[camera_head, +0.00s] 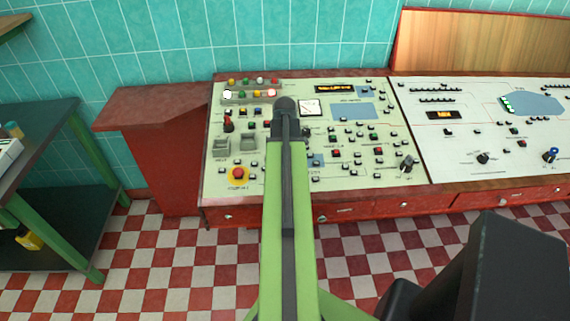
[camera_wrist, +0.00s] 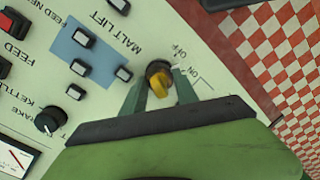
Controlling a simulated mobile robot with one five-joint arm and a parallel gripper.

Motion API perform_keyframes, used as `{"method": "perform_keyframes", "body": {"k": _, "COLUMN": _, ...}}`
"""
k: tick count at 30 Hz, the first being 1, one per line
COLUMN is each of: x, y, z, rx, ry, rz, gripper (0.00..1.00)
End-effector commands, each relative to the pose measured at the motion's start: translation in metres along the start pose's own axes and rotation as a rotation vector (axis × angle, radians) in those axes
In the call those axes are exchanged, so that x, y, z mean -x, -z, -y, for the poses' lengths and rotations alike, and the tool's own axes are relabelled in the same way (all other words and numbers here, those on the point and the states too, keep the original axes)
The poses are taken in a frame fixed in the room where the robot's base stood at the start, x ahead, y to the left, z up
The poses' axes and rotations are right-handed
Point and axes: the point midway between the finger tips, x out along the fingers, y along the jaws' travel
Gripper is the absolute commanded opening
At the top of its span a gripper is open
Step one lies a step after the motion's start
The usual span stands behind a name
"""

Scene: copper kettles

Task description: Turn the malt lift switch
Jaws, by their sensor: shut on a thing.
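The malt lift switch (camera_wrist: 158,76) is a dark round knob with a yellow handle, set in the cream panel beside the printed words MALT LIFT. ON and OFF are printed to its right in the wrist view. My gripper (camera_wrist: 160,86) is shut on the switch, with one green finger on each side of the knob. The handle's exact setting is hard to read between the fingers. In the head view my green arm reaches over the panel, and hides the switch and my gripper.
The control panel (camera_head: 352,186) carries many buttons, including a red mushroom button (camera_head: 238,173). A second panel (camera_head: 480,150) adjoins on the right. A green-framed table (camera_head: 85,140) stands left.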

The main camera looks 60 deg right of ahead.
Motion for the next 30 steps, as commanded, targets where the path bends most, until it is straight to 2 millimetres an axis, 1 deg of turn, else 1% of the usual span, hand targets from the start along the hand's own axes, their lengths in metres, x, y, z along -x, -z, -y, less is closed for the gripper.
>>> {"method": "perform_keyframes", "body": {"k": 15, "x": -0.0005, "y": -0.0011, "z": 0.0012, "rx": 0.238, "ry": 0.003, "rz": 0.003, "gripper": 0.00}}
{"method": "perform_keyframes", "body": {"k": 24, "x": -0.0005, "y": -0.0012, "z": 0.0011, "rx": 0.322, "ry": 0.003, "rz": 0.004, "gripper": 0.00}}
{"method": "perform_keyframes", "body": {"k": 30, "x": -0.0005, "y": -0.0012, "z": 0.0011, "rx": 0.348, "ry": 0.003, "rz": 0.004, "gripper": 0.00}}
